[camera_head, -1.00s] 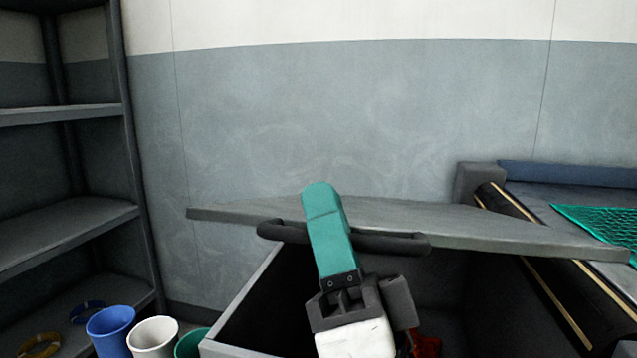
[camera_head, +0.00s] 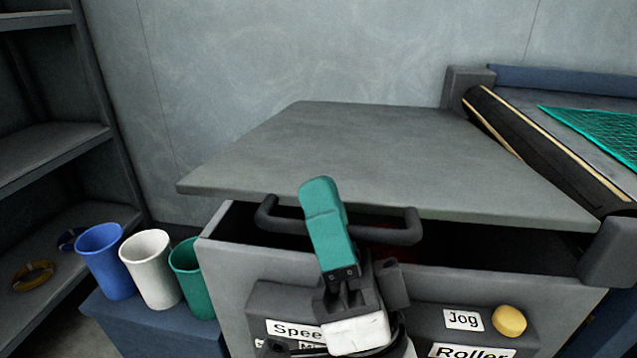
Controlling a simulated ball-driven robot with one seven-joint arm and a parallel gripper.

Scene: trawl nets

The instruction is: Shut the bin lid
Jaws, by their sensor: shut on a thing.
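The grey bin lid (camera_head: 390,155) slopes over the bin, its front edge a little above the rim. A dark gap shows between lid and bin (camera_head: 235,258). A dark bar handle (camera_head: 395,230) runs along the lid's front edge. My gripper (camera_head: 325,205), with teal fingers, is shut on the handle near its middle. The fingers hide part of the handle. Something red shows faintly inside the bin, behind the handle.
Blue (camera_head: 108,262), white (camera_head: 152,270) and green (camera_head: 192,278) cups stand left of the bin. A control panel with a yellow button (camera_head: 509,321) is on the bin's front. A roller table with green net (camera_head: 600,130) is at right, a shelf (camera_head: 50,150) at left.

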